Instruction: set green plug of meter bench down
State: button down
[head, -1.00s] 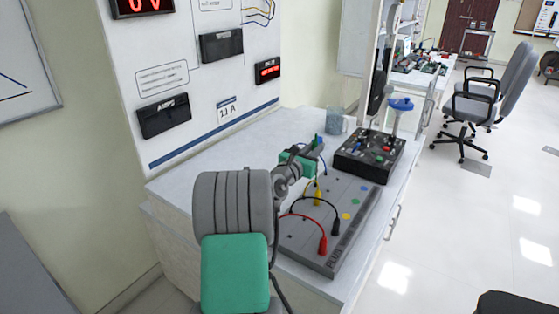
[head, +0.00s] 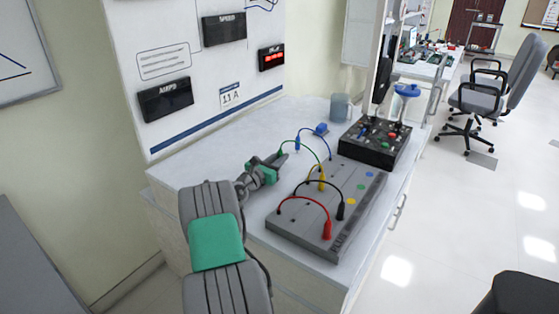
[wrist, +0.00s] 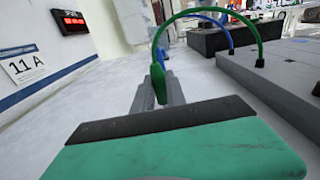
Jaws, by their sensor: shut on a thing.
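My gripper (head: 277,160) is shut on the green plug (wrist: 157,82), low over the white bench top (head: 212,168), left of the grey board. In the wrist view my fingers (wrist: 160,90) stand on both sides of the plug, which is roughly upright. A green cable (wrist: 215,10) arcs from it to the grey board (wrist: 285,70). In the head view my gripper mostly hides the plug. I cannot tell whether its lower end touches the bench top.
The grey board (head: 318,215) carries red, black and yellow plugs with cables. A black control box (head: 374,143) and a mug (head: 341,106) stand farther back. The bench's left part is clear.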

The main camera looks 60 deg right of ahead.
jog(key=shift+r, duration=0.15)
jog(key=c, duration=1.4)
grip_release()
jog(key=shift+o, duration=0.2)
jog(key=a, duration=0.4)
jog(key=w+a, duration=0.1)
jog(key=a, duration=0.3)
jog(key=a+p, duration=0.1)
jog(key=a, duration=0.3)
jog(key=shift+w, duration=0.4)
